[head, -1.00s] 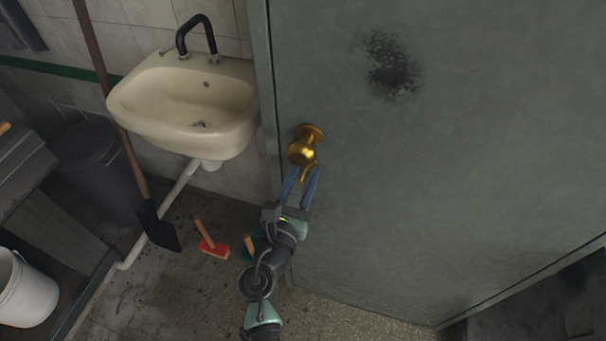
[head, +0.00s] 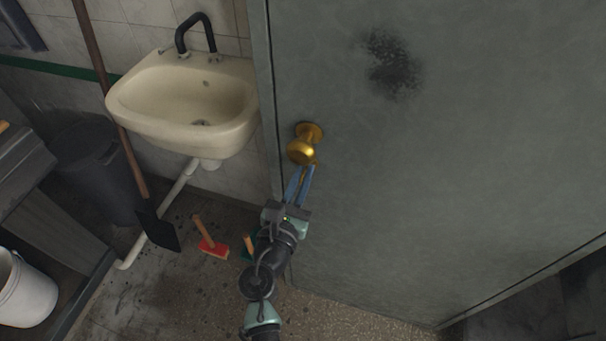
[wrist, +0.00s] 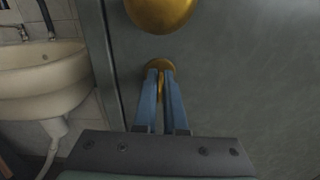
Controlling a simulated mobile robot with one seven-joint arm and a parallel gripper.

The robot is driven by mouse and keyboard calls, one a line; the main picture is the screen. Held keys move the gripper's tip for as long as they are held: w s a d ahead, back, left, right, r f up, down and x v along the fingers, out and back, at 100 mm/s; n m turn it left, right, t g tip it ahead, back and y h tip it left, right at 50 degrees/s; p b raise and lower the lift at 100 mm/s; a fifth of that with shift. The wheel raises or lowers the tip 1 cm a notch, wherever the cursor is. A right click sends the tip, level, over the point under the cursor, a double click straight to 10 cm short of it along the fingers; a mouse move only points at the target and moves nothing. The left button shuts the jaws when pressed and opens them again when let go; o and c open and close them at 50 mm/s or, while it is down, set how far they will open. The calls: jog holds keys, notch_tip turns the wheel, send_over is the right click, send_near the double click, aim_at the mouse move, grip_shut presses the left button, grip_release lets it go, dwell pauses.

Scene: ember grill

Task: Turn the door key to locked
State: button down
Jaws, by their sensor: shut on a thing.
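The grey door (head: 430,190) fills the right of the head view, with a round brass knob (head: 303,150) near its left edge. The knob also shows at the top of the wrist view (wrist: 160,10). Below it, a small brass key plate (wrist: 158,66) sits on the door. My gripper (head: 306,172) is just under the knob, its blue fingers pointing at the door. The fingers are shut on the brass key (wrist: 160,102), of which only a thin strip shows between them. The fingers hide most of the key, so its angle is hard to tell.
A cream sink (head: 185,105) with a black tap stands left of the door. A shovel (head: 155,225), a dark bin (head: 95,170), a red brush (head: 213,247) and a white bucket (head: 25,290) are lower left.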

jog(key=m+b, duration=0.2)
jog(key=m, duration=0.2)
jog(key=shift+f, duration=0.15)
jog(key=m+b, duration=0.3)
jog(key=m, duration=0.1)
jog(key=shift+d+m, duration=0.1)
jog(key=shift+m, duration=0.2)
jog(key=shift+m+b, duration=2.85)
jog(key=shift+m, duration=1.25)
jog(key=c, duration=1)
grip_release()
jog(key=shift+s, duration=0.15)
